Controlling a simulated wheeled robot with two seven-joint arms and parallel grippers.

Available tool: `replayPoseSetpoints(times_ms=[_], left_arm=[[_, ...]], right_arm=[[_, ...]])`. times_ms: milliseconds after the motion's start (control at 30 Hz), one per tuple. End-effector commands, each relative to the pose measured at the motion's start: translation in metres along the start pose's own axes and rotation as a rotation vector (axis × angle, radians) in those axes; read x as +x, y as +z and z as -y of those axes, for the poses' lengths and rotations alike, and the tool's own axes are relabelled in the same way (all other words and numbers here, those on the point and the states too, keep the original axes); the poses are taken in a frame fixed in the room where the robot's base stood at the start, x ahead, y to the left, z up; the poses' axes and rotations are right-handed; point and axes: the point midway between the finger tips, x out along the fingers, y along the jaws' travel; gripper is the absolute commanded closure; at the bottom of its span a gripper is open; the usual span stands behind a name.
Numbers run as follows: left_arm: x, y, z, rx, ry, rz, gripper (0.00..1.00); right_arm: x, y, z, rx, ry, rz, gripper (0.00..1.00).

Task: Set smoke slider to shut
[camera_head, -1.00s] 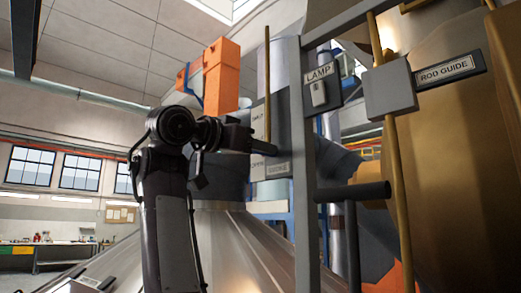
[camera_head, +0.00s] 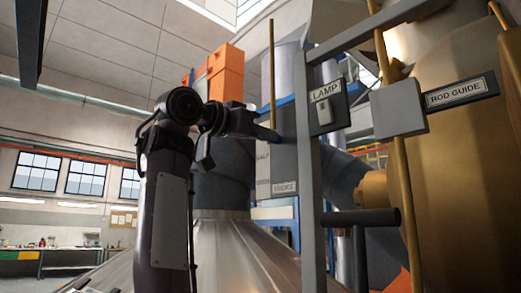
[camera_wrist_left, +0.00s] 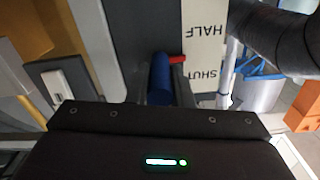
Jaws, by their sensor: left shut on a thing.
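The smoke slider's scale plate (camera_head: 263,175) carries a SMOKE label (camera_head: 285,187), and the HALF mark shows on it. In the left wrist view the pale scale strip (camera_wrist_left: 203,55) reads HALF and SHUT upside down. A blue handle (camera_wrist_left: 160,78) with a red pointer (camera_wrist_left: 177,59) stands beside the strip. The pointer lies between HALF and SHUT, nearer SHUT. My left gripper (camera_head: 268,133) is shut on the handle, above HALF, and hides the upper part of the scale in the head view. My right gripper is not in view.
A grey upright post (camera_head: 311,180) stands just right of the scale. A LAMP switch (camera_head: 324,110) and a ROD GUIDE plate (camera_head: 458,95) with a brass rod (camera_head: 405,165) are farther right. A dark horizontal bar (camera_head: 360,218) sticks out lower down. Open room lies at left.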

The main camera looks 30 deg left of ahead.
Motion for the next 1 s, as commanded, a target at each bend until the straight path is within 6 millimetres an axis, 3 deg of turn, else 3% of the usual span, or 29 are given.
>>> replayPoseSetpoints(times_ms=[200, 667, 700, 800, 867, 1000], left_arm=[[0.000, -0.027, 0.004, 0.003, 0.002, -0.002, 1.00], [-0.003, -0.037, 0.008, -0.002, -0.005, -0.011, 1.00], [-0.003, -0.038, 0.008, -0.002, -0.006, -0.012, 0.78], [-0.003, -0.037, 0.008, -0.002, -0.005, -0.009, 0.65], [-0.002, -0.036, 0.008, -0.001, -0.004, -0.007, 0.59], [-0.001, -0.035, 0.008, -0.001, -0.003, -0.005, 0.59]], right_arm=[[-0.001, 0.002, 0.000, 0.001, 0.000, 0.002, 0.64], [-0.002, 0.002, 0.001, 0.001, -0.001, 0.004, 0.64], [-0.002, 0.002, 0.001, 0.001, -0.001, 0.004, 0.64], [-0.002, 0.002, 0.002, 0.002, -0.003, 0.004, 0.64], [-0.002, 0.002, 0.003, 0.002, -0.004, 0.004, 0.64], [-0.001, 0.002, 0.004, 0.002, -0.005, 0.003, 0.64]])
